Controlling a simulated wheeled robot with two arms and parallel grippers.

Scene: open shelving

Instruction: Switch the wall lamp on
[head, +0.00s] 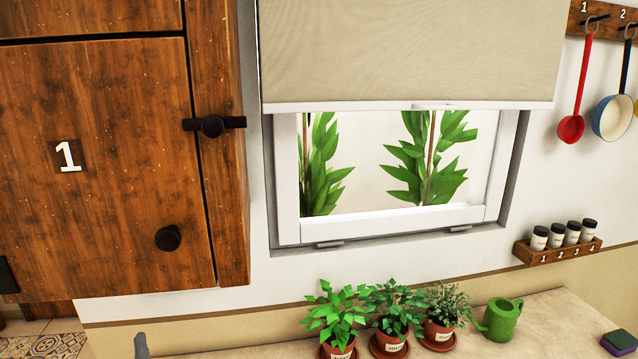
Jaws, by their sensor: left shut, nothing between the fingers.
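I see no wall lamp and no lamp switch in the head view. Only a small grey tip of my left gripper (141,344) shows, at the bottom edge below the wooden cabinet. It is shut and empty, and it appears to touch nothing. The rest of it is cut off by the frame. My right gripper is out of view.
A wooden cabinet (100,200) marked 1 fills the left. A window with a half-lowered blind (410,50) is in the middle. Potted plants (390,310) and a green watering can (501,318) stand on the counter. A spice rack (558,250) and hanging ladle (571,128) are right.

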